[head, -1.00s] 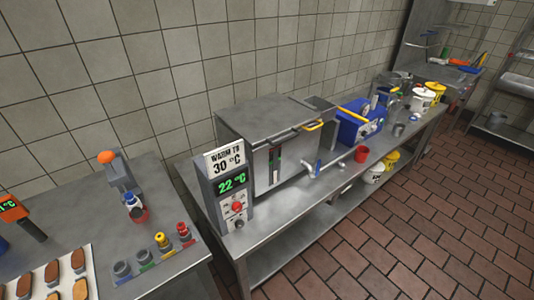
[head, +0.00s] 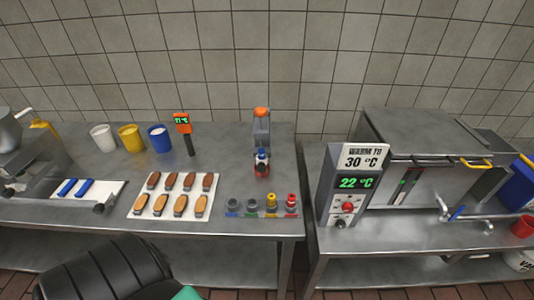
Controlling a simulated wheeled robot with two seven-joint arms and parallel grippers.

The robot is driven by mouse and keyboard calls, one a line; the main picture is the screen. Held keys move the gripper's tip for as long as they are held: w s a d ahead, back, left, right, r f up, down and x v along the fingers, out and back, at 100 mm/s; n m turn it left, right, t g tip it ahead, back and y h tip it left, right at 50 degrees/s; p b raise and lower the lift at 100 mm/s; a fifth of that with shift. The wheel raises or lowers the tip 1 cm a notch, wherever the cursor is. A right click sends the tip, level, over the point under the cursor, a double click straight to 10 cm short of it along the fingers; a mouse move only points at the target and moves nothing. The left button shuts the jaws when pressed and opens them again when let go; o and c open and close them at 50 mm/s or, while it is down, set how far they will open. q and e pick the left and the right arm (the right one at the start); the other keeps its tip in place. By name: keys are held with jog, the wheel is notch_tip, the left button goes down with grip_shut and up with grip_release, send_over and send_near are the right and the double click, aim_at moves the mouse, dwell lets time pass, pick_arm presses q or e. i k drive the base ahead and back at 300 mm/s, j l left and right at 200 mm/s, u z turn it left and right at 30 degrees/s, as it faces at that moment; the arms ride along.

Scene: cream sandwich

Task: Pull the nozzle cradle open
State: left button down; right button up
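A grey upright stand with an orange top (head: 261,125) is on the left steel table near the wall. It appears to be the nozzle cradle, though I cannot tell for certain. A small blue, white and red piece (head: 262,160) sits at its front; whether the cradle is open or closed is too small to tell. A row of nozzle-like pieces with grey, yellow and red tops (head: 271,202) stands in front of it on coloured marks. Neither of my grippers is in view.
A white tray of brown and tan bars (head: 176,195) lies left of the row. White, yellow and blue cups (head: 131,138) and an orange-headed thermometer (head: 183,124) stand behind it. A gap separates this table from the warming machine (head: 420,150), whose display (head: 357,183) reads 22 °C.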

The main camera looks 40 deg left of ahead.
aim_at(261, 165)
jog(key=u, duration=1.25)
